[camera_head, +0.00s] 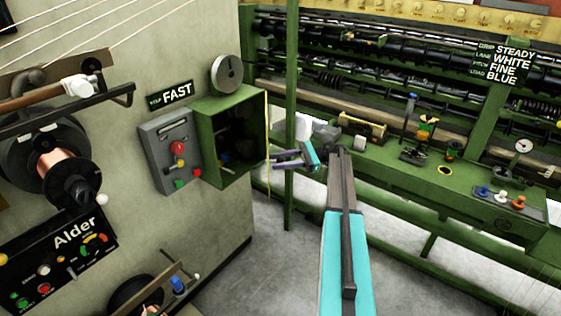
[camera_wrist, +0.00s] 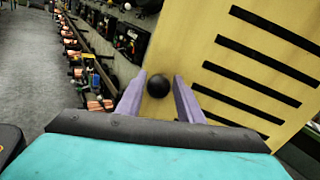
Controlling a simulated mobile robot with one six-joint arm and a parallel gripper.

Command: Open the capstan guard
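The capstan guard looks to be the yellow panel with black slots and a black round knob in the wrist view (camera_wrist: 225,60). In the head view the guard (camera_head: 267,130) shows almost edge-on, as a thin yellow strip at the right side of the green box (camera_head: 205,140). The box front is uncovered and its dark inside shows, so the guard stands swung open. My gripper (camera_head: 275,160) is at the guard's right face. In the wrist view its two purple fingers are apart, one on each side of the knob (camera_wrist: 158,86); whether they touch it is unclear.
A grey control box (camera_head: 170,150) with a red knob is on the wall left of the green box. A green post (camera_head: 291,100) stands close behind my gripper. A long green machine (camera_head: 440,180) fills the right side. Grey floor is clear below.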

